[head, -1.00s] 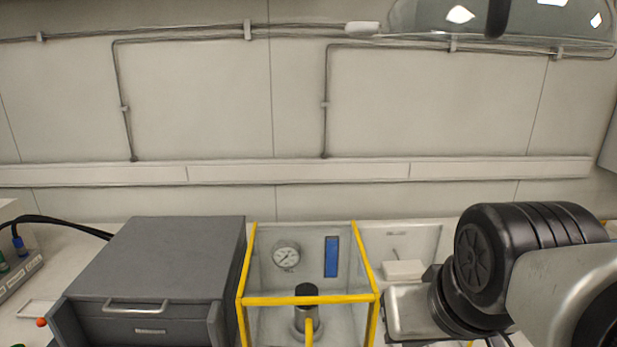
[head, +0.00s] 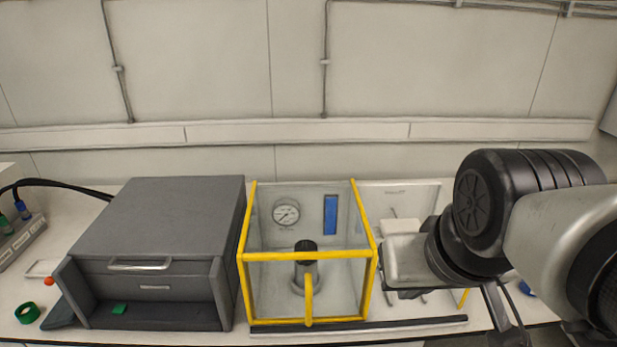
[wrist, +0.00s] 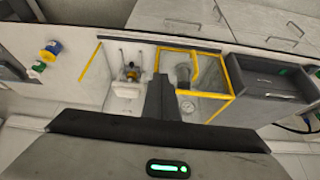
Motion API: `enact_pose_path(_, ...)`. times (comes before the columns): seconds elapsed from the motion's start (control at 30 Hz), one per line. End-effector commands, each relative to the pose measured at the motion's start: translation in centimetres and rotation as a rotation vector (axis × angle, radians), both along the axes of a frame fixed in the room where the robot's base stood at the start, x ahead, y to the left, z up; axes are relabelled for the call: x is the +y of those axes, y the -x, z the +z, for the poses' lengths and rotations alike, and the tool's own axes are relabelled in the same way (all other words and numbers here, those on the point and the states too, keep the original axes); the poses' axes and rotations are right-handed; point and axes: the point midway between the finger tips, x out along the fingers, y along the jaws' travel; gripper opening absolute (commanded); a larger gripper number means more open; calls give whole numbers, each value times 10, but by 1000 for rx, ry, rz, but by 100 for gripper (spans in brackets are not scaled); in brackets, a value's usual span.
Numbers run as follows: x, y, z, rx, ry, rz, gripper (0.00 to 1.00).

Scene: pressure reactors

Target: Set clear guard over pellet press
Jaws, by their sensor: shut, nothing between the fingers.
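The clear guard (head: 308,256) is a see-through box with yellow edges and a yellow front handle. It stands upright on the bench, right of a grey cabinet. Inside its outline is a metal cylinder with a black cap (head: 305,246), which looks like the pellet press, with a round gauge (head: 286,212) behind. The guard's yellow frame also shows in the wrist view (wrist: 197,51). My gripper (wrist: 160,82) is shut and empty. In the wrist view its fingers appear beside the guard, apparently above the bench. Its tips are hard to make out in the head view.
The grey cabinet (head: 160,215) stands close against the guard's left. A dark strip (head: 400,323) lies along the front.

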Motion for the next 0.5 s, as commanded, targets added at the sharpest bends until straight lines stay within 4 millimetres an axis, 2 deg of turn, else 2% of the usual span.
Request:
enact_pose_path(0.33, 0, 0, 0, 0, 0, 0, 0)
enact_pose_path(0.43, 2, -2, -3, 4, 1, 13, 15)
enact_pose_path(0.5, 8, -11, -12, 19, 5, 60, 27)
